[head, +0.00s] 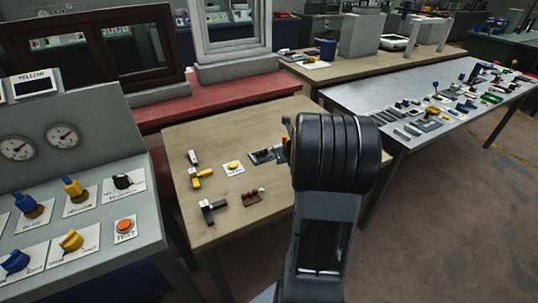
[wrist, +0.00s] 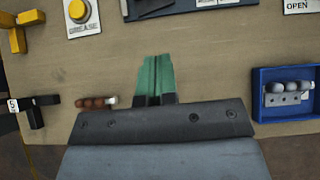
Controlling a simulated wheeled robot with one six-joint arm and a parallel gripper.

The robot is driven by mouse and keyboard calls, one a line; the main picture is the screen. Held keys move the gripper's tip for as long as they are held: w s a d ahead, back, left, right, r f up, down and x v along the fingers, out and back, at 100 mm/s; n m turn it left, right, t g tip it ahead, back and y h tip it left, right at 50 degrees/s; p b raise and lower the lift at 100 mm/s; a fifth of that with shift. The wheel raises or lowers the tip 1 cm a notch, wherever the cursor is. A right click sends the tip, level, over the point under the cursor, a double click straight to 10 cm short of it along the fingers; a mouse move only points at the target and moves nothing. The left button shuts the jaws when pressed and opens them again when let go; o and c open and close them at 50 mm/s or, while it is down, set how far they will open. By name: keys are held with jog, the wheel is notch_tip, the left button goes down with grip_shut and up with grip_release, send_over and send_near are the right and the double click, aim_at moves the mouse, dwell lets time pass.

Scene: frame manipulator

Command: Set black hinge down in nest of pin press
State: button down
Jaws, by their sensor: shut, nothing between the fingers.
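My gripper (wrist: 157,80) shows in the wrist view as two green fingers pressed together, pointing at the wooden table top with nothing between them. In the head view my arm hides the fingers. I cannot tell for sure which thing is the black hinge. A dark flat fixture (wrist: 150,8) is cut off by the top of the wrist view, ahead of the fingers; it also shows in the head view (head: 262,156), beside my arm. I cannot tell whether it is the pin press, and no nest is clear.
A blue tray (wrist: 258,112) with a grey part is at the right. A black T-shaped handle (wrist: 38,112), a yellow handle (wrist: 18,35) and a yellow GREASE button (wrist: 78,11) stand left. Bare wood lies between.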

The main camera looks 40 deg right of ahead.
aim_at(266, 152)
jog(key=b+x, duration=0.2)
jog(key=x, duration=0.7)
jog(key=shift+d+f, duration=0.2)
jog(key=shift+f, duration=0.05)
jog(key=w+p, duration=0.1)
jog(key=w, duration=0.2)
jog(key=shift+d, duration=0.2)
jog(key=shift+w+d, duration=0.1)
jog(key=shift+w, duration=0.5)
jog(key=shift+p, duration=0.3)
